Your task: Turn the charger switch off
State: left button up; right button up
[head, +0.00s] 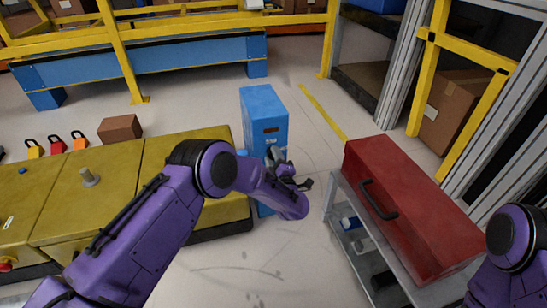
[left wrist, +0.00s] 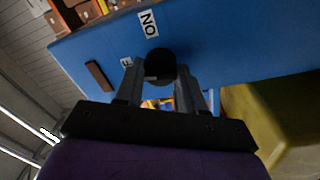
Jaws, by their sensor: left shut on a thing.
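The charger is a tall blue box (head: 263,108) standing on the floor at the picture's middle in the head view. In the left wrist view its blue face (left wrist: 240,50) carries a round black switch knob (left wrist: 160,62), an ON label (left wrist: 149,23) and a partly hidden label (left wrist: 126,62) showing an F. My left gripper (left wrist: 160,80) has its fingers on either side of the knob and is shut on it. In the head view the left gripper (head: 283,170) is at the charger's front, and my arm hides the switch. My right gripper is out of view.
A red toolbox (head: 410,205) sits on a grey cart (head: 345,205) to the right. Bare floor lies between. A yellow rail (head: 120,55) stands behind.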

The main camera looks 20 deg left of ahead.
pick_arm(q)
jog(key=shift+d+n, duration=0.1)
jog(key=shift+n, duration=1.1)
jog(key=o, duration=1)
jog(key=shift+o, duration=0.2)
jog(key=p+v, duration=0.3)
jog(key=v, duration=0.7)
jog(key=shift+s+d+p, duration=0.15)
jog(key=shift+p, duration=0.2)
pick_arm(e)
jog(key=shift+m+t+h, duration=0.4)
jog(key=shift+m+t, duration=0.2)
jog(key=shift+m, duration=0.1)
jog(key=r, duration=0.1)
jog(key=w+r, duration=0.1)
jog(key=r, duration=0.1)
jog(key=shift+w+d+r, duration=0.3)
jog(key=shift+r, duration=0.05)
